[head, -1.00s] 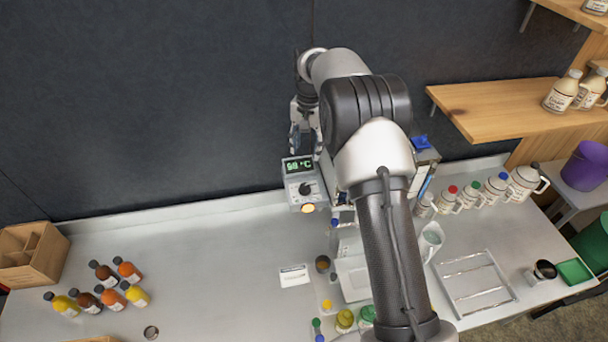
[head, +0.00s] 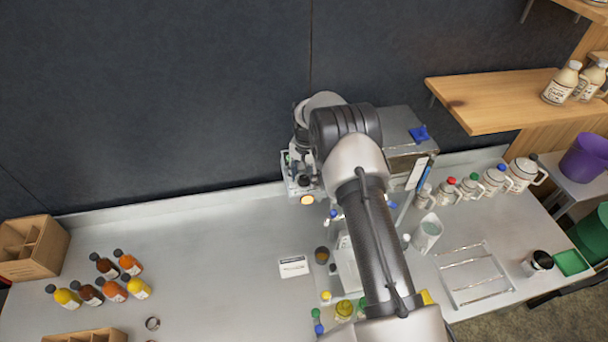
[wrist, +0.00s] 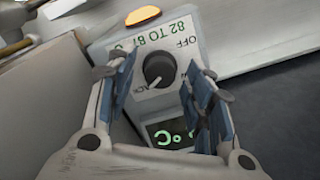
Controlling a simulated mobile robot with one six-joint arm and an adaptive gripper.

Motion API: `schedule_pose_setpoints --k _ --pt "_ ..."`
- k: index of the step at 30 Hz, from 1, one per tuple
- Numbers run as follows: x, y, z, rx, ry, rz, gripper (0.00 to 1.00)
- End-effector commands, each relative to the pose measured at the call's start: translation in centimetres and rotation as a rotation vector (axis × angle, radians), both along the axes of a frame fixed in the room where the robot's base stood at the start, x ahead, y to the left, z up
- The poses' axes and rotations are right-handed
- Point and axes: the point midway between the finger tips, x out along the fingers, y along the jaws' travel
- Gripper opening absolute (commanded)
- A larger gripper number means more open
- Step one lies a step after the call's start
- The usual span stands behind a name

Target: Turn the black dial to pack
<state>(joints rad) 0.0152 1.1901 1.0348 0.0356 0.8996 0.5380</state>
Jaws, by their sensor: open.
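The black dial (wrist: 159,68) sits on a white control panel (wrist: 185,25) between my gripper's fingers in the wrist view. Its pale pointer line aims to the lower left of that picture, near lettering partly hidden by a finger. "OFF" and "82 TO 87" are printed around it. My gripper (wrist: 160,88) is open, with one blue-padded finger on each side of the dial; I cannot tell whether either touches it. In the head view my gripper (head: 300,170) covers most of the control box (head: 292,190), and the dial is hidden.
An amber lamp (head: 307,200) glows on the box; a green display (wrist: 170,135) shows °C in the wrist view. Syrup bottles (head: 112,288) stand at the left, jugs (head: 470,186) at the right. A dark wall (head: 150,100) rises behind. The left counter is mostly clear.

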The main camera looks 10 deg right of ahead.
Motion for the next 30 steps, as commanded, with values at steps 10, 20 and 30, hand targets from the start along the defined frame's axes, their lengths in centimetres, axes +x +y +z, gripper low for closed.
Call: schedule_pose_setpoints --k 10,20,30 --pt "0.01 0.01 -0.13 0.000 0.000 0.000 0.43" --pt "0.00 0.00 -0.10 0.000 0.000 0.000 0.21" --pt "0.00 -0.01 -0.10 0.000 0.000 0.001 0.03"
